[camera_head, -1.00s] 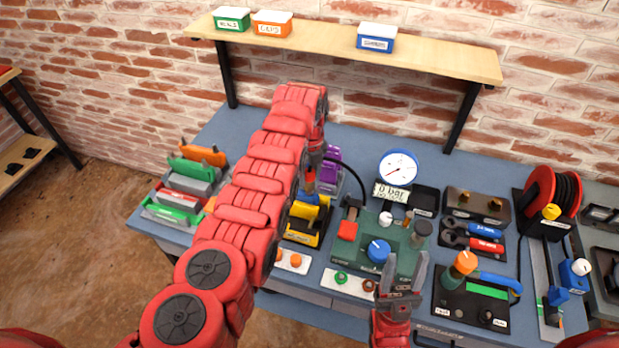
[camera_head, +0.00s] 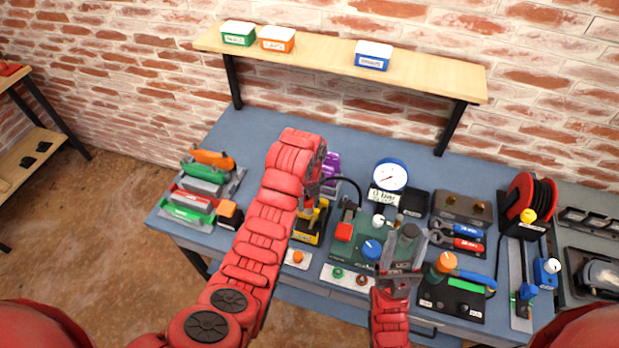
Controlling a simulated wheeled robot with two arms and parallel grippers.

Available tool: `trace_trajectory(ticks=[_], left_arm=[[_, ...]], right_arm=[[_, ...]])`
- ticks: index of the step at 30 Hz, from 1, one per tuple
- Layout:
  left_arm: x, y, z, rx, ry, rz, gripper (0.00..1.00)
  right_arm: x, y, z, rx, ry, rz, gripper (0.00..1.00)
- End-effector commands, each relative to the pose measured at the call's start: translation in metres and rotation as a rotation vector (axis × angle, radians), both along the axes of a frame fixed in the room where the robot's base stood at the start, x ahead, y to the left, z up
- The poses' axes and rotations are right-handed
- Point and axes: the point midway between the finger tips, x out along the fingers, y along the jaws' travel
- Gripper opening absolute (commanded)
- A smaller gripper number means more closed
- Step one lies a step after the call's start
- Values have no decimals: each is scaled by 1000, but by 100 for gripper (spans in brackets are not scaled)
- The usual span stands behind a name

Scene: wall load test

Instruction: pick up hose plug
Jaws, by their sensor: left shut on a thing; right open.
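A black hose (camera_head: 347,183) arcs from the green test unit (camera_head: 349,251) to my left gripper (camera_head: 308,206). My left gripper is shut at the hose's end, above the yellow-and-black block (camera_head: 312,228). The hose plug there is mostly hidden by the fingers and wrist; a small orange patch shows at the tips. I cannot tell whether it touches the block. My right gripper (camera_head: 403,256) is open at the front right of the green unit. Its fingers stand around or in front of a dark grey cylinder (camera_head: 409,231); I cannot tell which.
A purple holder (camera_head: 331,166) stands behind my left gripper. Wrenches (camera_head: 459,234), a switch panel (camera_head: 456,299) and a hose reel (camera_head: 529,197) crowd the right. A shelf (camera_head: 340,65) overhangs the back.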

Motion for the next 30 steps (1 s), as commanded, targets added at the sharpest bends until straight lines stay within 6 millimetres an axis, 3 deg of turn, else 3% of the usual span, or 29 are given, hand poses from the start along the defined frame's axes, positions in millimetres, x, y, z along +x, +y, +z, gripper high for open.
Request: trace_trajectory(ticks=[5, 7, 18, 30], left_arm=[[-23, 2, 6, 10, -3, -7, 0], [-30, 4, -1, 5, -4, -2, 0], [-64, 6, 6, 3, -8, -2, 0], [-74, 6, 7, 1, -3, 0, 0]], right_arm=[[0, 0, 19, 0, 2, 0, 50], [0, 0, 12, 0, 2, 0, 50], [0, 0, 10, 0, 2, 0, 50], [0, 0, 10, 0, 3, 0, 50]])
